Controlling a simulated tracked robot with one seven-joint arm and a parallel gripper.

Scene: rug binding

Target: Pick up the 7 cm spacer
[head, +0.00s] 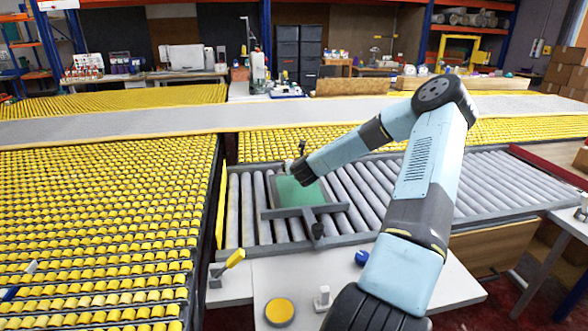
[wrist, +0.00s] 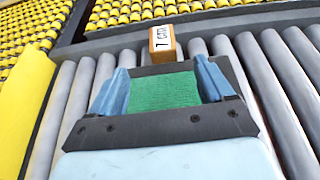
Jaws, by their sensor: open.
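The 7 cm spacer (wrist: 162,44) is an orange block with a white face marked "7 cm", at the top middle of the wrist view. It stands by the grey rail, beyond the green patch. I cannot make it out in the head view. My gripper (wrist: 161,68) is open, its two blue fingers spread wide with nothing held between them. The spacer lies ahead of the fingertips, roughly in line with the gap and apart from them. In the head view my gripper (head: 299,172) is low over the roller bed, its fingers hard to see.
A green sheet (head: 300,192) lies on the grey rollers (head: 376,185) under my gripper, with grey bars around it. On the white table in front are a yellow-handled tool (head: 235,258), a yellow disc (head: 280,312) and a blue object (head: 361,258). Yellow roller beds (head: 95,220) flank the left.

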